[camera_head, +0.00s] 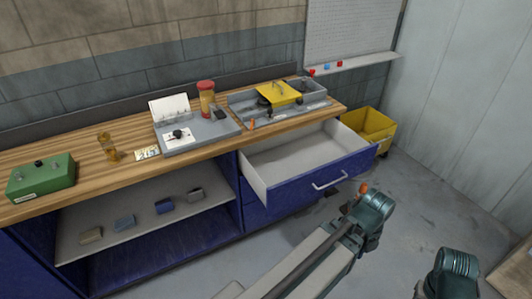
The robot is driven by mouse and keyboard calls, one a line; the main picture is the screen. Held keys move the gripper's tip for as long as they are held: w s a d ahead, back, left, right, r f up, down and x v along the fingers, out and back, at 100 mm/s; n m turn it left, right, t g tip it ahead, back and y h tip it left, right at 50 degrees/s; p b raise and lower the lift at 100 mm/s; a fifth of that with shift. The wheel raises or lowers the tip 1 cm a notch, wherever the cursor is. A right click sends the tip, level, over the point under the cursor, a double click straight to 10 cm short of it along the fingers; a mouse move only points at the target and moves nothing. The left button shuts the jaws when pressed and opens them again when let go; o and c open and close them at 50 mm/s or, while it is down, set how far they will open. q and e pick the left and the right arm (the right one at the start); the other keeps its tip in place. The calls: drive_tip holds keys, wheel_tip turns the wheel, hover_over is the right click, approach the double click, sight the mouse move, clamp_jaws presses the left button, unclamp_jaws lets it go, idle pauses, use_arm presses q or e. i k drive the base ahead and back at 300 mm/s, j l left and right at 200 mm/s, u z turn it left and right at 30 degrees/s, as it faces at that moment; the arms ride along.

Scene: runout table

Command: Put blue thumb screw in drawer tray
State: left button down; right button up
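A small blue piece (326,65), which may be the blue thumb screw, sits on the narrow ledge below the grey pegboard at the back right. It is too small to make out its shape. The blue-fronted drawer (320,183) below the bench is pulled open, and its pale inside (298,160) looks empty.
Several blocks lie on the lower shelf. A yellow crate (380,127) stands right.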

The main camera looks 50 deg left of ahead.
sight(294, 171)
drive_tip(key=i+j+u, duration=0.25)
drive_tip(key=i+j, duration=0.8)
drive_tip(key=j, duration=0.1)
